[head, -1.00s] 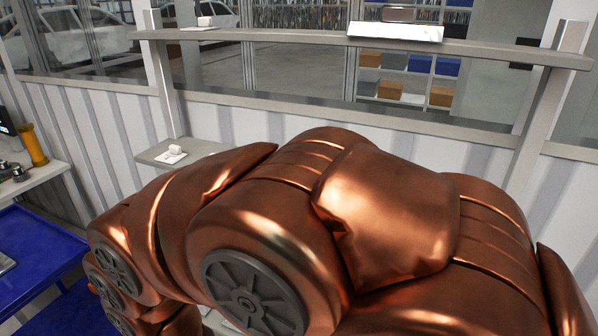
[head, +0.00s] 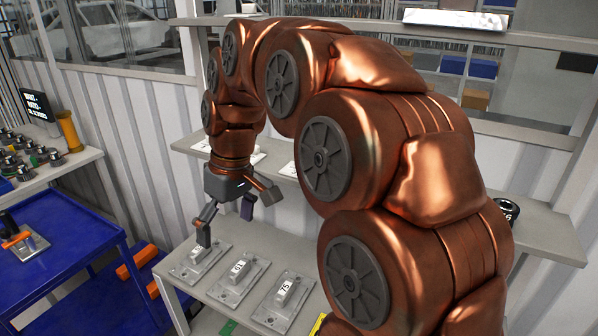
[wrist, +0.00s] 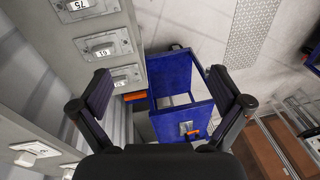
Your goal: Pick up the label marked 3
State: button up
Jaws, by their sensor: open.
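I cannot read a 3 on any label. On the lower shelf (head: 215,300), grey plates carry white labels: one reads 61 (head: 240,268), one reads 75 (head: 285,291), and the leftmost label (head: 196,250) is unreadable. In the wrist view the 75 label (wrist: 78,5), the 61 label (wrist: 104,52) and the third label (wrist: 121,82) lie at upper left. Another white label piece (wrist: 34,150) on a higher ledge shows at lower left, its marking unreadable. My gripper (head: 226,228) is open and empty above the leftmost plate; its spread fingers (wrist: 160,92) frame the wrist view.
A middle shelf (head: 185,146) behind my gripper holds plates partly hidden by my arm. A black round item (head: 507,211) sits at its right. A blue cart (head: 75,245) stands left, below a bench (head: 75,168) with small parts. A top shelf (head: 540,40) runs behind.

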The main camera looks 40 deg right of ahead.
jog(key=w+d+r+t, duration=0.1)
jog(key=w+d+r, duration=0.1)
jog(key=w+d, duration=0.3)
jog(key=n+t+b, duration=0.1)
jog(key=t+b, duration=0.2)
send_near(295, 169)
jog(key=shift+w+a+f+h+p, duration=0.2)
jog(key=shift+f+p, duration=0.05)
jog(key=shift+f, duration=0.2)
jog(key=shift+w+a+f+h+p, duration=0.2)
jog(key=shift+w+f, duration=0.05)
jog(key=shift+f, duration=0.25)
jog(key=shift+p+x, duration=1.15)
jog(key=shift+x, duration=0.25)
jog(key=shift+p+x, duration=0.3)
jog(key=shift+x, duration=0.9)
jog(key=shift+w, duration=0.1)
